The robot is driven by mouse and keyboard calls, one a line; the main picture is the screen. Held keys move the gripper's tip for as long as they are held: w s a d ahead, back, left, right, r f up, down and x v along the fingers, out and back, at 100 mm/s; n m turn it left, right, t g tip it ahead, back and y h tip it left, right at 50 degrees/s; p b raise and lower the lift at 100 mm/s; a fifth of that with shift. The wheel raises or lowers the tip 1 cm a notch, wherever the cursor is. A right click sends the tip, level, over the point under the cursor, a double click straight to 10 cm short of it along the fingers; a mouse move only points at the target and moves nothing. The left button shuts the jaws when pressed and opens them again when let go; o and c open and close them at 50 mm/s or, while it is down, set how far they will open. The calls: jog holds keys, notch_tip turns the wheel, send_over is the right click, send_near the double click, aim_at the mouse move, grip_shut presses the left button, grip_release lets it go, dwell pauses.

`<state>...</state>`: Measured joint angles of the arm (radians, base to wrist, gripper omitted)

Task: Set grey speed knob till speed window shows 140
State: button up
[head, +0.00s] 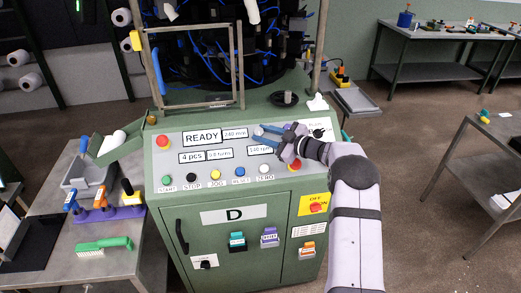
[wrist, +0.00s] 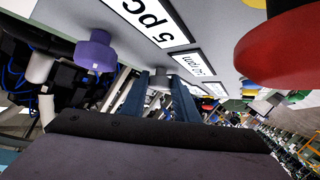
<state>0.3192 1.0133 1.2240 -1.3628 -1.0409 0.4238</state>
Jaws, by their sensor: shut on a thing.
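The grey speed knob (wrist: 159,80) sits on the machine's sloped control panel (head: 170,178). My gripper (head: 258,132) reaches in from the right, and its two blue fingers are shut on the knob, one on each side, in the wrist view (wrist: 160,88). The fingers hide the knob in the head view. The speed window (head: 259,149) lies just below the fingers and appears to read 140 rpm, in small print. In the wrist view a tilted window ending in rpm (wrist: 192,63) shows, its digits hard to read.
A purple knob (wrist: 96,52) and a large red button (wrist: 285,48) stand out from the panel near my gripper. Coloured push buttons (head: 215,174) line the panel's lower edge. A metal frame (head: 152,75) rises behind the panel. A side table (head: 100,240) stands left.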

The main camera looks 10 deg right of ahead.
jog(key=shift+r, duration=0.2)
dwell(0.6)
jog(key=o, duration=0.6)
jog(key=shift+f, duration=0.1)
jog(key=shift+s+r+p, duration=0.9)
jog(key=shift+r+p, duration=0.05)
jog(key=shift+r, duration=0.25)
jog(key=shift+s+r+p, duration=0.85)
jog(key=shift+r+p, duration=0.1)
jog(key=shift+r, duration=0.25)
jog(key=o, duration=0.3)
